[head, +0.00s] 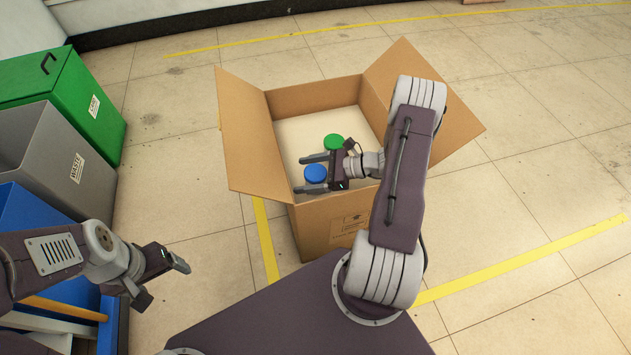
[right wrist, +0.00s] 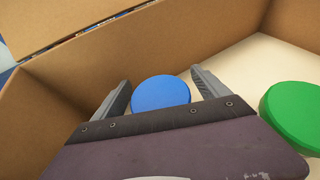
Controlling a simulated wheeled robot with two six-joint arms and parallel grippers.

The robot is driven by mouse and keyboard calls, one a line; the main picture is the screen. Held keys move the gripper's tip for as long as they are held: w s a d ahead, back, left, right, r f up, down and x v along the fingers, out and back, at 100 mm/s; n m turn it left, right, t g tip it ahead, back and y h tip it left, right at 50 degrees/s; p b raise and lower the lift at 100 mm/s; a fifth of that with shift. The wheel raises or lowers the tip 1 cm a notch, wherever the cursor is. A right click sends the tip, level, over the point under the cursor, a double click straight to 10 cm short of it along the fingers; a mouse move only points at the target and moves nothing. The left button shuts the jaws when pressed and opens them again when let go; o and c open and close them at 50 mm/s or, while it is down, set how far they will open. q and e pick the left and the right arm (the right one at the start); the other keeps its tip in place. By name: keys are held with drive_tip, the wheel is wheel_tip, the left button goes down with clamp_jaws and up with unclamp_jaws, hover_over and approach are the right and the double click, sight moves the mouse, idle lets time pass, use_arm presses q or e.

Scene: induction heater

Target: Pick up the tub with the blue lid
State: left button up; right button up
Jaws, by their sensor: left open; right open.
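The tub with the blue lid (head: 315,174) is inside an open cardboard box (head: 335,232), close to the box's near side. Only its lid shows clearly; its body is hidden. My right gripper (head: 306,173) reaches into the box and is open, with one finger on each side of the blue lid. In the right wrist view the blue lid (right wrist: 161,93) lies between the two fingers (right wrist: 160,92); whether they touch it I cannot tell. My left gripper (head: 180,262) is outside the box at the lower left, open and empty.
A tub with a green lid (head: 334,142) stands in the box just behind the blue one, and to its right in the right wrist view (right wrist: 294,112). The box's flaps are spread outward. Green (head: 75,100), grey (head: 70,160) and blue (head: 40,213) bins stand at the left.

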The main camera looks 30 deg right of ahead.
drive_tip(key=c, duration=1.8)
wheel_tip(320, 180, up, 9)
drive_tip(key=p, duration=0.6)
drive_tip(key=shift+r, duration=0.55)
